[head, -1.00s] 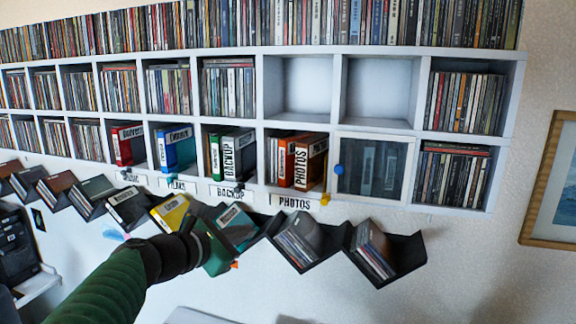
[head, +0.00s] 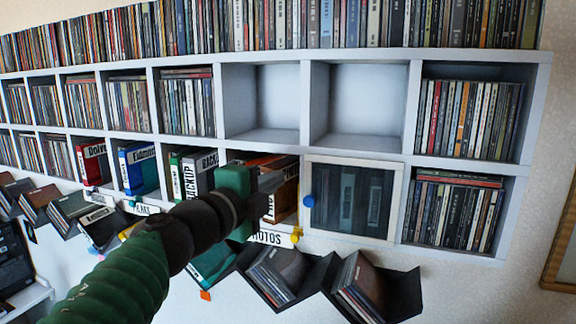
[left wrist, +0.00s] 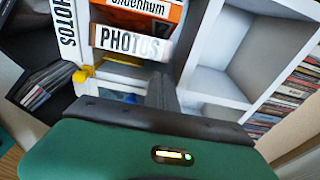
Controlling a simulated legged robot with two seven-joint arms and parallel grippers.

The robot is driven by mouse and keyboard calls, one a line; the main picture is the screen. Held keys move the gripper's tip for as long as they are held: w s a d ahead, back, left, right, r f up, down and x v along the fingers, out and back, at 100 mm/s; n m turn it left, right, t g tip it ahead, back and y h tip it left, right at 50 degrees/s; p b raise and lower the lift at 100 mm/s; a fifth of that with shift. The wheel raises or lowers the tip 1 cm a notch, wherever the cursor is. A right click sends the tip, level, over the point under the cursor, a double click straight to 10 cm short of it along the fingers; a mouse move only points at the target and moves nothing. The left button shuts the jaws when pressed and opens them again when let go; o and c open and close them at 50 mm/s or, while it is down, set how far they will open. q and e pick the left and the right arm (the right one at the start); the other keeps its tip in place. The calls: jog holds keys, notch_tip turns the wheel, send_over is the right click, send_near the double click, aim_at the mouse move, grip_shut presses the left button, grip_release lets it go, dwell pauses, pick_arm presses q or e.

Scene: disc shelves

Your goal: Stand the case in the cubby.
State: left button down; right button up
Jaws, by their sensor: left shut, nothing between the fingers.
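The cubby with the PHOTOS label (head: 268,238) is in the lower row, left of the glass door. Orange cases (head: 289,200) with white labels stand in it, and they look tilted. The left wrist view shows an orange case (left wrist: 150,28) beside one with a white PHOTOS label (left wrist: 130,42). I cannot tell which case the task means. My left gripper (head: 272,186) is shut and empty in front of this cubby, covering part of its contents. In the left wrist view its dark fingers (left wrist: 162,90) reach towards the cubby, near the PHOTOS case. My right gripper is not in view.
A glass door (head: 350,200) with a blue knob (head: 308,201) closes the cubby to the right. A yellow knob (head: 296,234) sits below the PHOTOS cubby. Two empty cubbies (head: 358,100) are above. Slanted black racks (head: 400,292) with cases hang below.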

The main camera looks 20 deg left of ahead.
aim_at(284, 167)
pick_arm(q)
jog(key=w, duration=0.3)
jog(key=w+d+r+p, duration=0.1)
jog(key=w, duration=0.2)
jog(key=w+a, duration=0.1)
jog(key=w+p, duration=0.1)
jog(key=shift+w+a+f, duration=0.15)
jog(key=shift+w+f, duration=0.1)
jog(key=shift+f, duration=0.1)
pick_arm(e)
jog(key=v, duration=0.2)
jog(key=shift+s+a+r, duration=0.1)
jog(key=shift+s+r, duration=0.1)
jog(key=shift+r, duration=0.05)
pick_arm(q)
jog(key=shift+s, duration=0.1)
